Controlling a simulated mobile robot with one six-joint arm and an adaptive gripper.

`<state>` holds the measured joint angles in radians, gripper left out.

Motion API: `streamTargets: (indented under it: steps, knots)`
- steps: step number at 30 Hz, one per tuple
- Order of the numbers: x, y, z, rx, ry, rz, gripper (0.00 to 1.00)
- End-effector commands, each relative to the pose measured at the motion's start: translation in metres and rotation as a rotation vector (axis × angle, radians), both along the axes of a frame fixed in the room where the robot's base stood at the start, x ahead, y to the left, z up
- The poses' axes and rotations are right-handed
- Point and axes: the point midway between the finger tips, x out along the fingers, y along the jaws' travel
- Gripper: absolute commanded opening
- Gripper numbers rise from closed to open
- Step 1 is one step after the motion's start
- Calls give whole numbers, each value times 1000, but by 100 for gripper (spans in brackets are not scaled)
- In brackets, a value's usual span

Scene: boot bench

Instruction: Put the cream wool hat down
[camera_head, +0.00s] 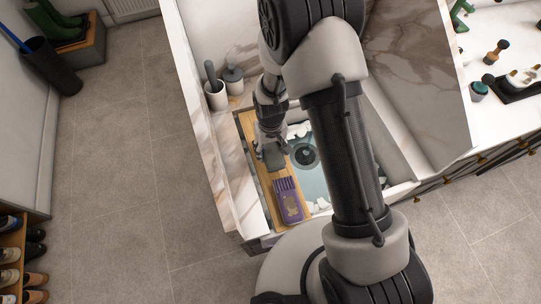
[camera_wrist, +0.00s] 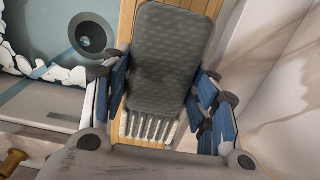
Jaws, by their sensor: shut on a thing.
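My gripper (camera_head: 270,156) is low over a wooden board (camera_head: 260,185) laid along the left side of a sink. In the wrist view, the blue-padded fingers of my gripper (camera_wrist: 163,88) are on either side of a dark grey, rounded oblong thing (camera_wrist: 168,55) with a patterned surface. A pale ribbed strip (camera_wrist: 150,127) shows at its lower end; I cannot tell whether it is part of the same thing. I cannot make out a cream wool hat in either view. Whether the held thing touches the board (camera_wrist: 126,25) is unclear.
A purple item with stripes (camera_head: 289,205) lies on the board just in front of my gripper. The sink basin, with its round drain (camera_head: 304,154), is to the right. Two pots (camera_head: 216,95) (camera_head: 233,80) stand behind left. My arm hides part of the sink.

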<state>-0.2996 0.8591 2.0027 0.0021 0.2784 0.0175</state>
Motion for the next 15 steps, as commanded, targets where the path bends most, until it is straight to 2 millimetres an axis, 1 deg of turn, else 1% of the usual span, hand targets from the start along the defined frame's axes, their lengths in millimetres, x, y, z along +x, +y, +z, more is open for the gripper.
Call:
streamTargets:
  steps: [2,9,11,15]
  knots:
    - [0,0,-6,0,1,0,26]
    - [-1,0,-41,-1,3,0,26]
    - [0,0,-44,0,1,0,26]
    - [0,0,-42,0,0,0,26]
